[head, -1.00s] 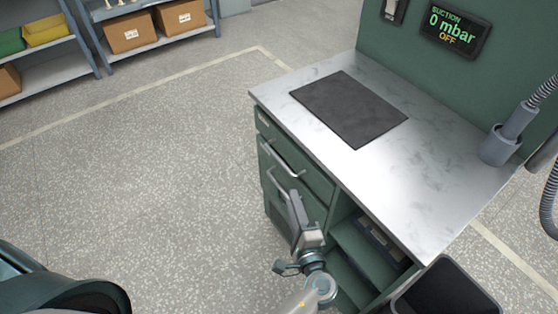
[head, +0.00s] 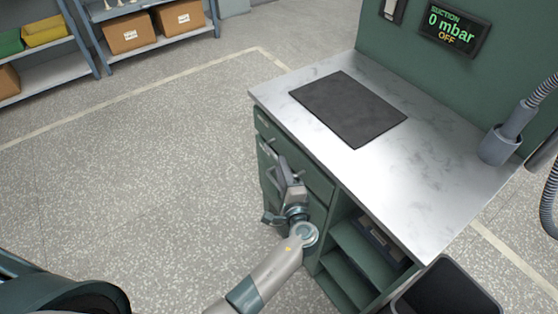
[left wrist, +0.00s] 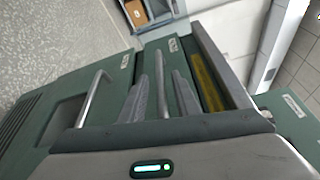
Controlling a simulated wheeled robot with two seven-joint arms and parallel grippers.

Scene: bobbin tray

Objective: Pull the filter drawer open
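The green cabinet (head: 322,187) has drawer fronts on its left face under a steel top. Their small labels cannot be read, so I cannot tell by label which is the filter drawer. A lower bar handle (left wrist: 93,98) is clear of the fingers. My right gripper is out of view.
A dark mat (head: 348,108) lies on the steel top (head: 425,170). Open shelves (head: 360,250) and a dark bin (head: 445,290) are right of the drawers. A hose nozzle holder (head: 498,146) stands at right. The floor (head: 170,160) left of the cabinet is clear.

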